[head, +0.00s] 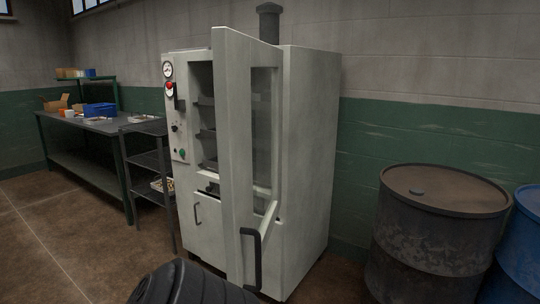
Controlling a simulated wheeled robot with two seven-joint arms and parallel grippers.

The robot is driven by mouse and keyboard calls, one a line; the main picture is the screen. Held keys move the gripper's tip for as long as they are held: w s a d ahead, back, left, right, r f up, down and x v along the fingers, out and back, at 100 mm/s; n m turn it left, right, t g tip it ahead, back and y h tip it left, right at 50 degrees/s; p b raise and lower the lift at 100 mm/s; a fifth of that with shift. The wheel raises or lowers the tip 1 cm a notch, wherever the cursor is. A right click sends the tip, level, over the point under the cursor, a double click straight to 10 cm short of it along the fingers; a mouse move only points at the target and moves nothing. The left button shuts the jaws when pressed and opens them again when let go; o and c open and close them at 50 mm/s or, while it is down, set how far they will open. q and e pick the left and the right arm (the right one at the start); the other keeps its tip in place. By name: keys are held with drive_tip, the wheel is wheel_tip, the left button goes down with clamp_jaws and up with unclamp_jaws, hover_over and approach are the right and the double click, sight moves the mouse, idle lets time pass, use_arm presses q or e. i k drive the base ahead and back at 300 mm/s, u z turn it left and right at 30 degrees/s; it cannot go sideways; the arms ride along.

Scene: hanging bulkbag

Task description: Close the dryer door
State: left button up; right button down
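The dryer is a tall pale cabinet (312,150) against the back wall, with gauges, a red knob and a control panel on its front left. Its door (233,150) stands open, swung out toward me from the right side of the front. The door has a glass window (262,125) and a black handle (257,258) low on its near edge. Dark shelves (206,135) show inside the opening on the left. Neither of my grippers shows in the head view.
A rusty dark drum (430,235) and a blue drum (525,245) stand at the right. A black ribbed object (190,285) fills the bottom middle. A shelf rack (150,160) and a long workbench (85,125) stand at the left. The floor at front left is clear.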

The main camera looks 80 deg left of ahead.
sight(234, 52)
drive_tip(key=u, duration=2.55)
drive_tip(key=i, duration=1)
drive_tip(key=k, duration=1)
drive_tip(key=u, duration=0.8)
drive_tip(key=i, duration=0.8)
drive_tip(key=z, duration=0.15)
